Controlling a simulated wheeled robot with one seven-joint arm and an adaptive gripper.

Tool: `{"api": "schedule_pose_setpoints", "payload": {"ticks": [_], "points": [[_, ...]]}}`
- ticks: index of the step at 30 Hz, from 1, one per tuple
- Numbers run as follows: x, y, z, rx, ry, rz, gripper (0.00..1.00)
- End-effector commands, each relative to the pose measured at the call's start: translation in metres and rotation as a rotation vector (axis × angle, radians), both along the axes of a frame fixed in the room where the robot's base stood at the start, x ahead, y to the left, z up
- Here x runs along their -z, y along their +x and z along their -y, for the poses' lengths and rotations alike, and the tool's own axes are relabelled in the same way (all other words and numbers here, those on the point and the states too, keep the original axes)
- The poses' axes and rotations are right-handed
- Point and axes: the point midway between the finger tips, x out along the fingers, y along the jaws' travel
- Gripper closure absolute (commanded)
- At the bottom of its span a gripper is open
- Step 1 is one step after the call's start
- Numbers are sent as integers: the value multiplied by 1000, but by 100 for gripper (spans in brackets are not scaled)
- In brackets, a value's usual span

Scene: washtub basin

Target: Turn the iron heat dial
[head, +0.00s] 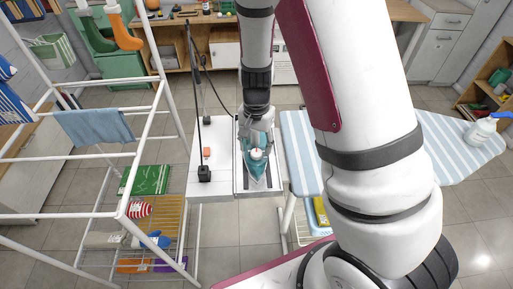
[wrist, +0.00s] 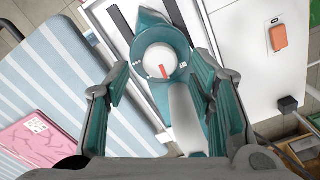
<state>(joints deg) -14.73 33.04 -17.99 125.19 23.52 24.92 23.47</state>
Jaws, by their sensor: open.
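The iron (head: 257,172) is teal and rests on a white stand with dark strips, in the middle of the head view. Its heat dial (wrist: 160,62) is a round white disc with a red mark, set in a teal ring; in the head view the dial (head: 257,154) is small and pale. My gripper (wrist: 162,92) is open, its teal-padded fingers on either side of the iron in the wrist view. The dial lies between and just beyond the fingertips. I cannot tell whether any finger touches the iron. In the head view my gripper (head: 257,138) hides the iron's rear.
A striped ironing board (head: 455,150) stands at the right, with a spray bottle (head: 480,130) on it. A pink folded item (wrist: 38,140) shows at lower left in the wrist view. An orange block (head: 207,152) and a black post lie left of the iron. A white drying rack (head: 125,205) fills the left.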

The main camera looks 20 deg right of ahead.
Motion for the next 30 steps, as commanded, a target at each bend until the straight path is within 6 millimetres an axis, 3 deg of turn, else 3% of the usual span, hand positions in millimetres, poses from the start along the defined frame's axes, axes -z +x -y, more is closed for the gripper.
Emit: {"api": "schedule_pose_setpoints", "payload": {"ticks": [9,15,30], "points": [[-66,1,-1,-2,1,5,50],[-90,1,-1,0,1,2,50],[-97,0,0,0,-1,-1,50]]}}
